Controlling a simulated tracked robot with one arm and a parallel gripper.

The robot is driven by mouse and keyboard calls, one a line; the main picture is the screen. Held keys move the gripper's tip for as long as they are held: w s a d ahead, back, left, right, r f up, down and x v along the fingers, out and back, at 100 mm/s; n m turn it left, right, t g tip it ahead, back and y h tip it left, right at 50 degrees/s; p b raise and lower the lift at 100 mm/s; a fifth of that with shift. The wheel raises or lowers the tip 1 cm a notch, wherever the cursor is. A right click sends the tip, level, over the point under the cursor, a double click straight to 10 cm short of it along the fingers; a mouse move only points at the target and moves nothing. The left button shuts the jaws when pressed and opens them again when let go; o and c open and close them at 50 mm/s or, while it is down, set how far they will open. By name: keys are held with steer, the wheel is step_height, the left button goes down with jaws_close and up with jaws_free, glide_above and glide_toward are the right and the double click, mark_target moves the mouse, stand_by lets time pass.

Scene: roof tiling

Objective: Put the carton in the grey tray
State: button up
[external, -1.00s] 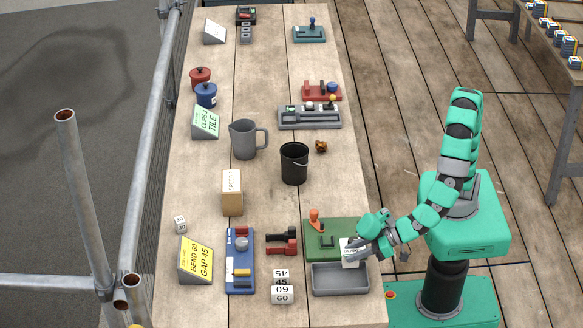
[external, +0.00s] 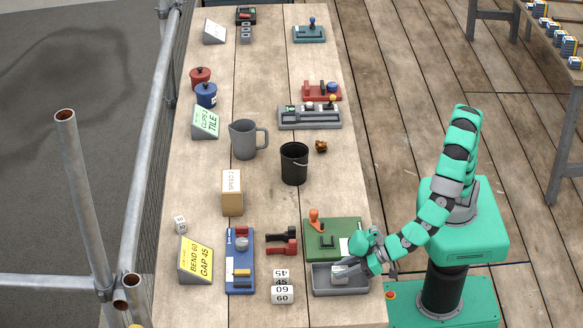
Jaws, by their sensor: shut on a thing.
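The grey tray (external: 322,284) lies at the near right end of the table. My gripper (external: 349,272) is over the right part of the tray and reaches low toward its inside. It is shut on a small white carton (external: 340,274), which is at or just above the tray's floor; I cannot tell if it touches. The carton is partly hidden by my gripper.
A green board (external: 322,238) with an orange lever lies right behind the tray. White number blocks (external: 282,292) stand to its left, and red and black clamps (external: 283,247) lie beyond them. A black bucket (external: 294,163) stands further back.

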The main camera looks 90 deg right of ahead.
steer(key=o, duration=0.9)
steer(key=shift+o, duration=0.2)
steer(key=shift+s+r, duration=0.3)
steer(key=shift+s, duration=0.1)
steer(key=p+v, duration=0.4)
steer(key=v, duration=0.7)
